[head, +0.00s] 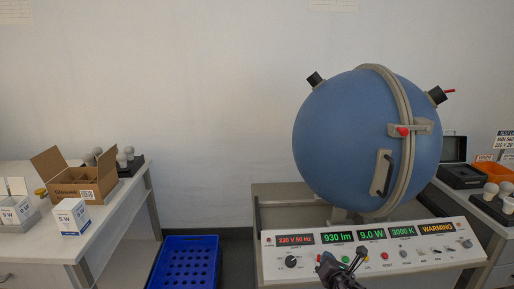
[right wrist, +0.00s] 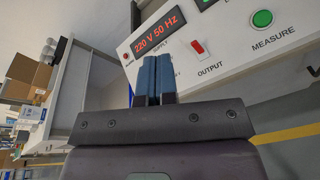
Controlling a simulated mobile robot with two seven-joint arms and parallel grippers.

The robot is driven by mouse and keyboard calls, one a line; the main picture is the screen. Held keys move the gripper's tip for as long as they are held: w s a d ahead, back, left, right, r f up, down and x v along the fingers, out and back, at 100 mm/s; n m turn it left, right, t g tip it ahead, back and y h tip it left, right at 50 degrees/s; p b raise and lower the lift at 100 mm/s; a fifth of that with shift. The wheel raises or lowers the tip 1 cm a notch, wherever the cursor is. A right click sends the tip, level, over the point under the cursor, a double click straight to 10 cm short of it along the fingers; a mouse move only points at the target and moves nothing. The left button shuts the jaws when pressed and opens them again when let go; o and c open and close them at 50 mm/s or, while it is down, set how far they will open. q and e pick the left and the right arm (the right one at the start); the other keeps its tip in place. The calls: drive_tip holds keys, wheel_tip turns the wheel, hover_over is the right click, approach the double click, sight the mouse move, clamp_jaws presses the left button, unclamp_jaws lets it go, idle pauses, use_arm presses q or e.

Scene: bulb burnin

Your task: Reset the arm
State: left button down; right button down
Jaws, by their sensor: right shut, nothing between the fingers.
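My right gripper (head: 343,265) is low in front of the control panel (head: 280,270) in the head view. In the right wrist view its blue fingers (right wrist: 153,78) are together with nothing between them, in front of the panel near the red output switch (right wrist: 197,46) and the 220 V 50 Hz display (right wrist: 158,34). The fingers look apart from the panel, but the exact gap is unclear. The blue sphere (head: 345,140) stands closed behind the panel. My left gripper is out of view.
The panel displays read 930 lm, 9.0 W, 3000 K and WARMING. An open carton (head: 80,187), a small bulb box (head: 71,217) and bulbs are on the left table. A blue crate (head: 185,238) is on the floor. An orange bin (head: 490,171) is at right.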

drive_tip(key=s+a+r+m+y, duration=0.1)
drive_tip(key=s+a+r+m, duration=0.25)
drive_tip(key=m, duration=0.65)
drive_tip(key=s+f+m, duration=0.1)
drive_tip(key=s+m, duration=0.7)
drive_tip(key=m, duration=0.1)
drive_tip(key=s+d+f+m+g, duration=0.1)
drive_tip(key=s+d+f+m, duration=0.1)
drive_tip(key=s, duration=0.7)
drive_tip(key=s+d+f+m+g+h, duration=0.1)
drive_tip(key=s+f+m, duration=0.4)
drive_tip(key=s, duration=0.5)
drive_tip(key=s+d+f+m+g+h, duration=0.1)
drive_tip(key=s+d+f+m+g, duration=0.1)
drive_tip(key=s+d, duration=0.3)
drive_tip(key=s+f+m, duration=0.1)
drive_tip(key=s, duration=0.3)
drive_tip(key=shift+s+f+m, duration=0.25)
drive_tip(key=shift+f+m, duration=0.05)
